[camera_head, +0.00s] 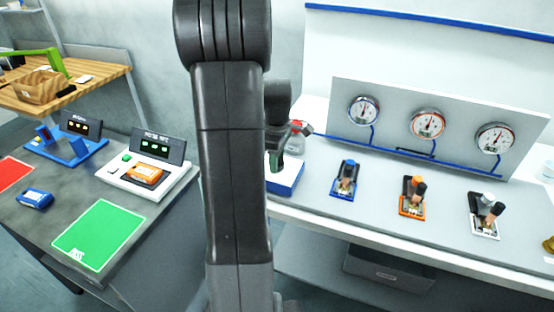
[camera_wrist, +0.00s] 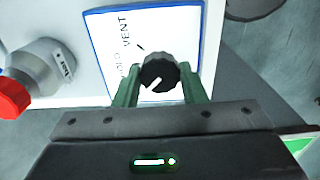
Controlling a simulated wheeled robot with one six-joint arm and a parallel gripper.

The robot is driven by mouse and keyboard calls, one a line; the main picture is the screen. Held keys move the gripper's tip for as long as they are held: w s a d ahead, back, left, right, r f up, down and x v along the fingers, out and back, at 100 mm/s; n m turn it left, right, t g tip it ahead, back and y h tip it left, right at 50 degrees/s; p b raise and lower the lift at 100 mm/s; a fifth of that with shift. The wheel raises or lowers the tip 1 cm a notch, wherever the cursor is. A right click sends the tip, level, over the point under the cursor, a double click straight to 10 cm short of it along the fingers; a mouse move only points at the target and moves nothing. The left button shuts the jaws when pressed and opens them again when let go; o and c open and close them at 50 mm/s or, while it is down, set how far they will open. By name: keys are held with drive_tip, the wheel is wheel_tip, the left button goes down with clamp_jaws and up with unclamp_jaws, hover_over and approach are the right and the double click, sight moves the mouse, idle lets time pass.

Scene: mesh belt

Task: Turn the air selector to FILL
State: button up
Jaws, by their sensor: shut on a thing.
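The air selector is a black knob (camera_wrist: 158,73) on a white panel with a blue border (camera_wrist: 110,45). The word VENT is printed on the panel; another label beside the left finger is partly hidden and unreadable. A white line on the knob slants toward the lower left in the wrist view, and a short dark tick sits above it. My gripper (camera_wrist: 159,80) has its two green fingers on either side of the knob and is shut on it. In the head view the selector is a blue and white box (camera_head: 287,180), and my arm hides part of it.
A bottle with a red cap (camera_wrist: 12,98) stands close left of the panel in the wrist view. In the head view, three valves (camera_head: 345,180) and three gauges (camera_head: 428,125) line the bench to the right. Another table with a green mat (camera_head: 100,235) is at left.

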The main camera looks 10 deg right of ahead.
drive_tip(key=o, duration=1)
wheel_tip(320, 180, up, 14)
drive_tip(key=shift+f+b, duration=0.1)
drive_tip(key=shift+b, duration=0.3)
wheel_tip(320, 180, down, 14)
drive_tip(key=shift+r+p, duration=0.1)
drive_tip(key=shift+p, duration=0.3)
